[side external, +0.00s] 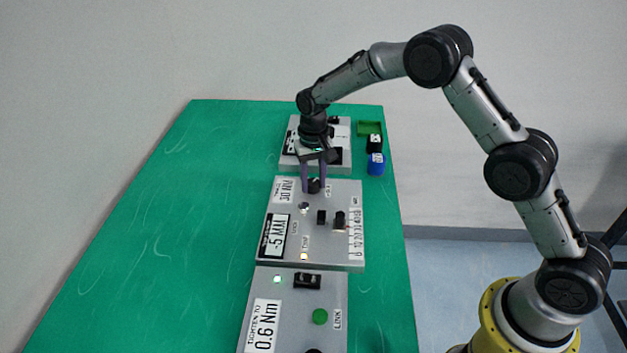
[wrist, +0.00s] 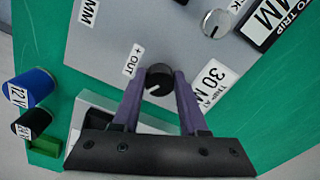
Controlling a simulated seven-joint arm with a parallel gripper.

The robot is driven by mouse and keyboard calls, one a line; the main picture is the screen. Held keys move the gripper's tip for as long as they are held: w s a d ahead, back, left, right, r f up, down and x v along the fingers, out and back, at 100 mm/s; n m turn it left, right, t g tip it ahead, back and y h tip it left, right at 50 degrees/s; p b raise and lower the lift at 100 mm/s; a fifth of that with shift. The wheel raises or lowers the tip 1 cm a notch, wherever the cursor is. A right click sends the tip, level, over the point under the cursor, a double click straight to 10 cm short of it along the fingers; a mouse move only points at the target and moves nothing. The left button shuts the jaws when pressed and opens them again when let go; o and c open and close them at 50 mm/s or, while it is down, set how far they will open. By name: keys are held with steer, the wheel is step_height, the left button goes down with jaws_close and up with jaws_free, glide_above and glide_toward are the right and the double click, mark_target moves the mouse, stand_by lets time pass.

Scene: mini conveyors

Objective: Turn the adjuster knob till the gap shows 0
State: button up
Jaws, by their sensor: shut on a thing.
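The black adjuster knob (wrist: 159,81) has a pale pointer line and stands on the grey middle panel (side external: 335,190), beside a "+ OUT" label. My gripper (wrist: 160,73) is shut on it, one purple finger on each side. In the side view my gripper (side external: 314,188) reaches straight down to the knob at the panel's far end, and the fingers partly hide it. The gap display (side external: 276,236) reads -5 MM. In the wrist view the display (wrist: 268,22) is cut off, with "TO TRIP" and "MM" showing.
A silver lock knob (side external: 304,208) is close to my gripper. A slider (side external: 340,220) and scale lie on the same panel. A near panel (side external: 262,288) shows 0.6 Nm. The green table's left is clear.

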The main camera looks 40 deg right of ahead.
mark_target(314, 183)
jaws_close()
steer(key=shift+n, duration=0.4)
steer(key=shift+d+n, duration=0.1)
steer(key=shift+n, duration=2.3)
steer(key=o, duration=0.9)
jaws_free()
step_height(314, 183, up, 14)
steer(key=shift+f, duration=0.1)
